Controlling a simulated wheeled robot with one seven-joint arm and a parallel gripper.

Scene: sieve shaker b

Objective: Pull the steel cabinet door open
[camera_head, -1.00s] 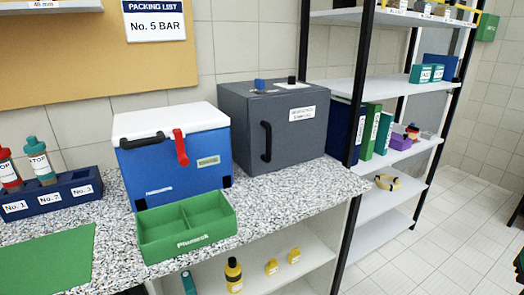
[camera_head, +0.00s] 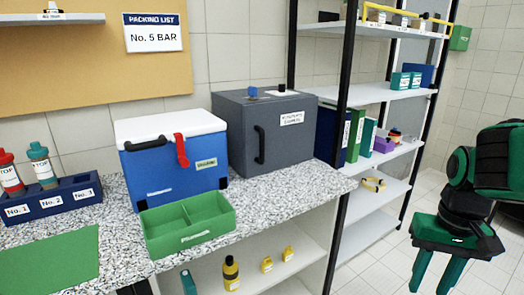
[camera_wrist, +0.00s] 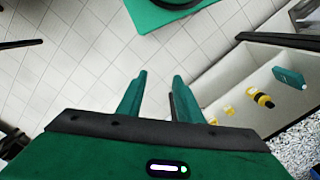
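The dark grey cabinet (camera_head: 290,148) stands on the speckled counter in the head view, its front door shut. A black vertical bar handle (camera_head: 260,145) is on the left part of the door, and a white label (camera_head: 291,118) is at its upper right. My gripper (camera_head: 431,287) is at the lower right of the head view, well away from the cabinet, over the floor and right of the shelf rack. Its two green fingers point down, apart and empty. The wrist view shows the same open fingers (camera_wrist: 158,80) above the tiled floor; the cabinet is not visible there.
A blue cooler box (camera_head: 175,168) with a white lid stands left of the cabinet, with a green divided tray (camera_head: 190,238) before it. The shelf rack (camera_head: 375,205) stands to the right. A blue block (camera_head: 253,92) is on the cabinet's top.

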